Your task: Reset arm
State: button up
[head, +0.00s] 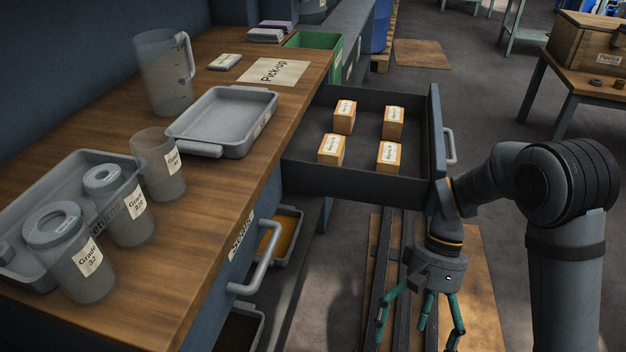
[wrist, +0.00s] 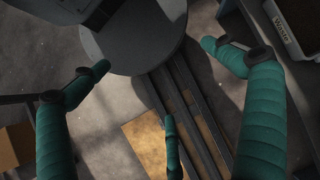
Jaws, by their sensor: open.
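My gripper (head: 420,318) hangs at the lower right in the head view, fingers pointing down, in front of the open drawer. Its green fingers are spread, with nothing between them. In the wrist view, my gripper (wrist: 160,85) shows the fingers apart over the floor and rails. My arm bends down from the right side. The open drawer (head: 365,185) holds several small labelled wooden boxes, such as this box (head: 344,117). The gripper is apart from the drawer and the bench.
The wooden bench (head: 215,180) carries a grey tray (head: 262,120), a clear jug (head: 165,80), lidded Grade containers (head: 80,265) and a Pick-up sheet (head: 274,72). A drawer handle (head: 262,262) juts from the bench front. A Waste bin (wrist: 288,28) shows in the wrist view. A side table (head: 585,75) stands at right.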

jog(key=shift+w+a+n+t, duration=0.45)
jog(key=shift+w+a, duration=0.2)
jog(key=shift+a, duration=0.2)
